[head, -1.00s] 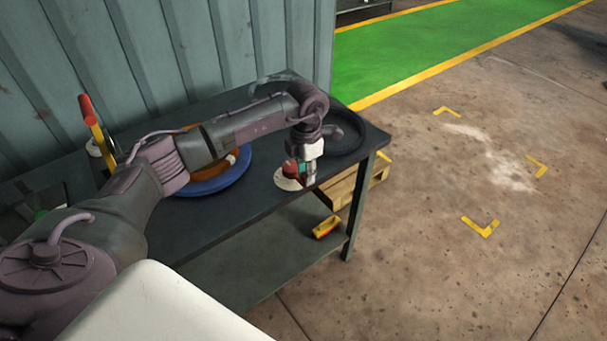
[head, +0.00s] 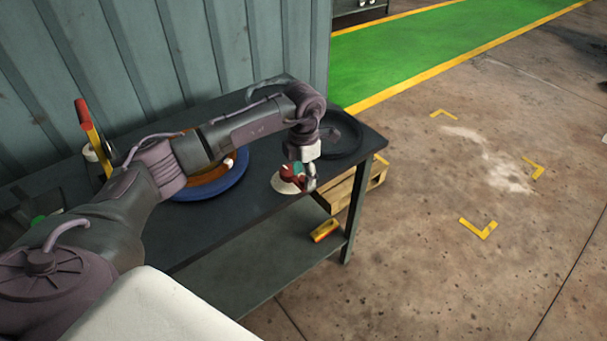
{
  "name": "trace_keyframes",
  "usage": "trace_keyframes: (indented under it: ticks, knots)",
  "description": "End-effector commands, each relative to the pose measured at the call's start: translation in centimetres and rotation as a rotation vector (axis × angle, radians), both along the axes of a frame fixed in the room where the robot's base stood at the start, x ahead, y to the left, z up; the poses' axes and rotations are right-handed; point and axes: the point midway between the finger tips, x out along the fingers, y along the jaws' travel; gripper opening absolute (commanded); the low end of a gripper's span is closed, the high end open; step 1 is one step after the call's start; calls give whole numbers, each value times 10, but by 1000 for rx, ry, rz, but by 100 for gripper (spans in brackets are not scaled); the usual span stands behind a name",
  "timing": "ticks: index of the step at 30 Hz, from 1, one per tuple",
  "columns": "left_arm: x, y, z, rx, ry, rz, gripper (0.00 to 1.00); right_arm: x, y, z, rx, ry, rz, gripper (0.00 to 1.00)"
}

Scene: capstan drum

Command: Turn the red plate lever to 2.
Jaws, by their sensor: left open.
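A small red lever part (head: 288,172) stands on a pale round plate (head: 280,184) near the front right edge of the dark workbench. My left gripper (head: 308,184) comes down from above, right beside the red part. It is open, with its fingers close to the red part; I cannot tell whether they touch. The wrist and fingers partly hide the red part and any numbers on the plate. A bit of green shows by the fingers. My right gripper is out of view.
On the bench (head: 230,220) are a blue disc (head: 225,188) with an orange-brown ring, partly behind my arm, and a black ring (head: 342,135). A yellow lever with a red end (head: 83,112) stands at left. A yellow item (head: 325,230) lies on the lower shelf.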

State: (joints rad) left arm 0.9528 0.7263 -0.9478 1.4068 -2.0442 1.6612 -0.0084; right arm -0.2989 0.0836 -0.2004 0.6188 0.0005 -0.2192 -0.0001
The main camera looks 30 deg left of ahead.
Motion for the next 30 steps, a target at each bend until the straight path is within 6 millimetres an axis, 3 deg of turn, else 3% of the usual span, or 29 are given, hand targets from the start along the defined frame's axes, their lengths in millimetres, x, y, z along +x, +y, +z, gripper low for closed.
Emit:
trace_keyframes:
  ticks: [15, 21, 30]
  knots:
    - [1, 0, 98, 0, -4, 1, 54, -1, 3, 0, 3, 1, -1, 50]
    - [0, 0, 114, 0, -1, 1, 54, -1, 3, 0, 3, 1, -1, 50]
    - [0, 0, 116, 1, 0, 1, 54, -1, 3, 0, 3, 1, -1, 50]
